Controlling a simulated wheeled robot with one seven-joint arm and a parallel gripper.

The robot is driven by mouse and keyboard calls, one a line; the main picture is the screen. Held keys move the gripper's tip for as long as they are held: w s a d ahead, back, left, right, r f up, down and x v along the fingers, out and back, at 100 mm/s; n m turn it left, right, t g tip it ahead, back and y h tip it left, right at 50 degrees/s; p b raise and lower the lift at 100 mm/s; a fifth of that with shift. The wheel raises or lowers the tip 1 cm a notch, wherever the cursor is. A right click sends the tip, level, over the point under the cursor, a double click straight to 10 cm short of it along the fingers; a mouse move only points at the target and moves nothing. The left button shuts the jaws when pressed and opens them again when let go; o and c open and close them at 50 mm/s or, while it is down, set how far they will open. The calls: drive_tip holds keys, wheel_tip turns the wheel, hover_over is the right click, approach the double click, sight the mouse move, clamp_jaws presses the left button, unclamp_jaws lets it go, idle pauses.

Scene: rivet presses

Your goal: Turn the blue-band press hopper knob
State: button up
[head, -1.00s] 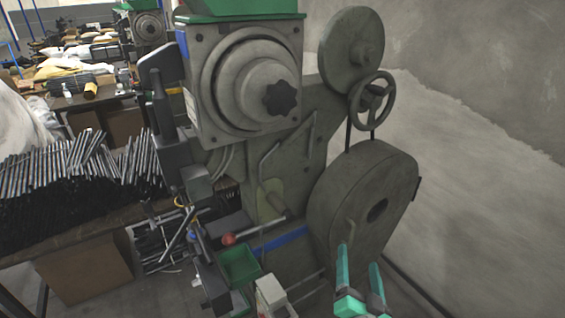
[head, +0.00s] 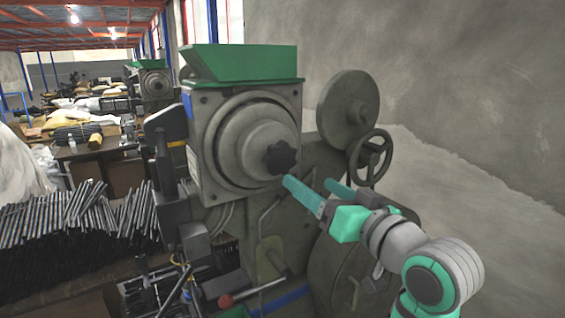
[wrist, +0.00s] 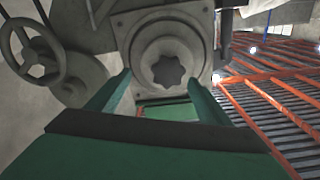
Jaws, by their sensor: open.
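The hopper knob (head: 281,159) is dark and lobed, at the centre of a round grey hub on the front of the press (head: 245,95). A blue band (head: 293,299) runs low across this press, and a green hopper (head: 240,65) sits on top. My gripper (head: 309,183) is open and empty, just below and right of the knob in the head view, with its teal fingers pointing toward it. In the wrist view, which is turned over, the knob (wrist: 166,71) shows between the two fingertips (wrist: 159,76), apparently still ahead of them. I see no contact.
A handwheel (head: 370,158) and a round disc (head: 348,110) stand close right of the knob, near my arm. Dark rods (head: 75,220) are piled at the left. Another press (head: 155,85) stands farther back. A bare wall is at the right.

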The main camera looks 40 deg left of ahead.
sight(283, 162)
drive_tip(key=shift+n+g, duration=0.3)
drive_tip(key=shift+n, duration=0.1)
drive_tip(key=x, duration=0.3)
drive_tip(key=r+x, duration=0.1)
drive_tip(key=x, duration=0.3)
drive_tip(key=s+r+x, duration=0.1)
drive_tip(key=x, duration=0.2)
drive_tip(key=shift+a, duration=0.5)
drive_tip(key=c, duration=1)
drive_tip(key=shift+c, duration=0.2)
drive_tip(key=shift+w+n, duration=0.1)
drive_tip(key=shift+n, duration=0.2)
